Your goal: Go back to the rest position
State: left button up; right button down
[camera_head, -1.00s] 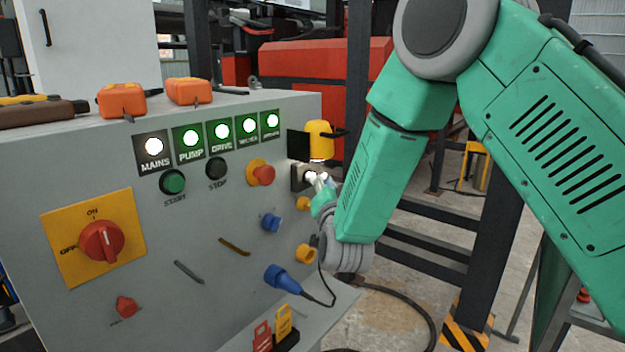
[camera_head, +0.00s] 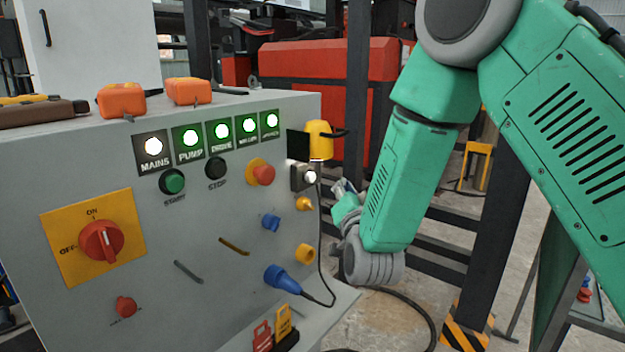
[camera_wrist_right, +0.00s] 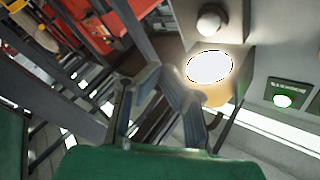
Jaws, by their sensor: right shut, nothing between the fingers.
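My right gripper (camera_head: 344,190) is at the right side of the grey control cabinet (camera_head: 130,235), a little apart from it. In the right wrist view its two fingers (camera_wrist_right: 160,90) are close together with nothing held between them. My green right arm (camera_head: 415,170) comes in from the upper right. In the wrist view a bright white lamp (camera_wrist_right: 210,67), a round knob (camera_wrist_right: 210,22) and a lit green indicator (camera_wrist_right: 283,100) are near the fingers. My left gripper is not in view.
The cabinet carries a red rotary switch (camera_head: 101,241), a lit row of indicators (camera_head: 222,131) and a blue plug with a cable (camera_head: 283,277). A yellow lamp housing (camera_head: 319,140) overhangs its right edge. Dark steel frames (camera_head: 480,240) stand behind my right arm.

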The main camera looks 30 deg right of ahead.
dwell(0.3)
jog(key=s+a+f+n+g+y, duration=0.2)
jog(key=s+f+g, duration=0.15)
jog(key=f, duration=0.55)
jog(key=s+a+f+n+g+y, duration=0.25)
jog(key=s+f, duration=0.25)
jog(key=f, duration=0.4)
jog(key=s+a+f+n+g+y, duration=0.1)
jog(key=s+a+f+n+g, duration=0.2)
jog(key=f, duration=0.6)
jog(key=s+a+f+n+g+y, duration=0.1)
jog(key=s+f+g, duration=0.3)
jog(key=s, duration=0.9)
jog(key=s+a+f+n+g+y, duration=0.1)
jog(key=s+f+n+g, duration=0.3)
jog(key=s+f, duration=0.4)
jog(key=s, duration=0.4)
jog(key=shift+s+a+f, duration=0.15)
jog(key=shift+s+a, duration=0.05)
jog(key=shift+s, duration=0.2)
jog(key=shift+w, duration=0.15)
